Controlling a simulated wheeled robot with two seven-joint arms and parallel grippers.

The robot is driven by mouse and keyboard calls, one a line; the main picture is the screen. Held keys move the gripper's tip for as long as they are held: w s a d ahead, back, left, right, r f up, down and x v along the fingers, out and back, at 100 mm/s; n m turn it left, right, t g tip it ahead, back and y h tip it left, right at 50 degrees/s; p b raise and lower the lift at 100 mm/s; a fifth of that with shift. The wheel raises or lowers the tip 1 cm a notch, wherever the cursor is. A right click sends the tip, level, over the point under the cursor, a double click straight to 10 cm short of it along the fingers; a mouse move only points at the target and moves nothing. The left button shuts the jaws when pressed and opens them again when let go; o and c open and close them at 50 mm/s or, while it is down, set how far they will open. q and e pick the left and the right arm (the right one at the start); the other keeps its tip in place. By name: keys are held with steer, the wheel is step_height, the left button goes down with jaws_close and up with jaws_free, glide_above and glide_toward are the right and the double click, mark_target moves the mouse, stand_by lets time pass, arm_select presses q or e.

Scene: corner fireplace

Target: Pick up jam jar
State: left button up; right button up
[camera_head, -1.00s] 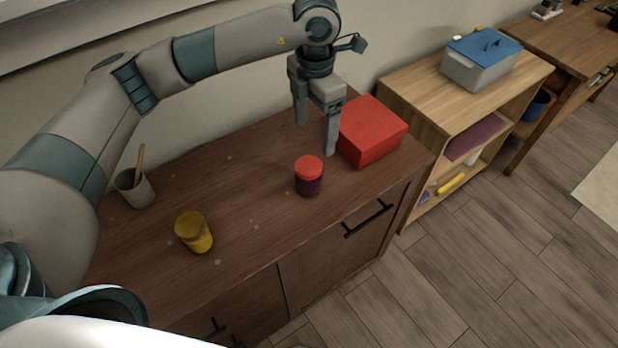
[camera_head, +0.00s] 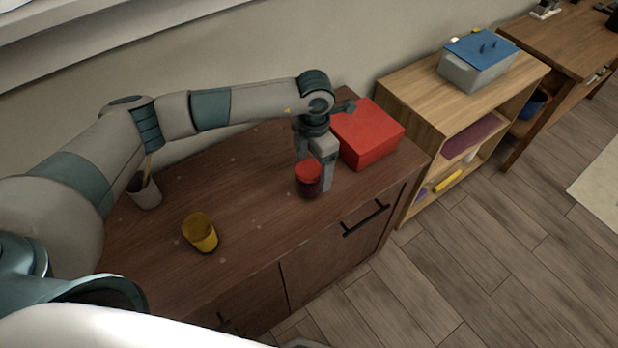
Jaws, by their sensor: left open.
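The jam jar (camera_head: 309,181), dark with a red lid, stands upright on the brown wooden cabinet top (camera_head: 245,215), near its front edge. My left gripper (camera_head: 315,172) points down at the jar, with one finger behind it and one finger at its right side. It is open, and the jar sits at or between its fingers; I cannot tell whether they touch it. My right gripper is not in view.
A red box (camera_head: 367,133) stands right behind the gripper. A yellow cup (camera_head: 200,233) and a grey cup (camera_head: 147,194) holding a wooden utensil are to the left. A shelf with a grey, blue-lidded bin (camera_head: 477,68) stands to the right.

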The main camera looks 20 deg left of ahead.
arm_select(q)
steer(key=shift+f, duration=0.1)
steer(key=shift+s+a+f+p, duration=0.2)
steer(key=shift+f+p, duration=0.2)
steer(key=shift+p, duration=0.2)
steer(key=f, duration=0.1)
steer(key=f+p, duration=0.1)
steer(key=f, duration=0.1)
steer(key=shift+s+a+p, duration=0.2)
steer(key=shift+a+p, duration=0.05)
steer(key=shift+p, duration=0.15)
steer(key=shift+w+f, duration=0.1)
steer(key=shift+f, duration=0.55)
steer(key=shift+c, duration=0.6)
steer(key=c, duration=1.3)
steer(key=shift+r, duration=0.1)
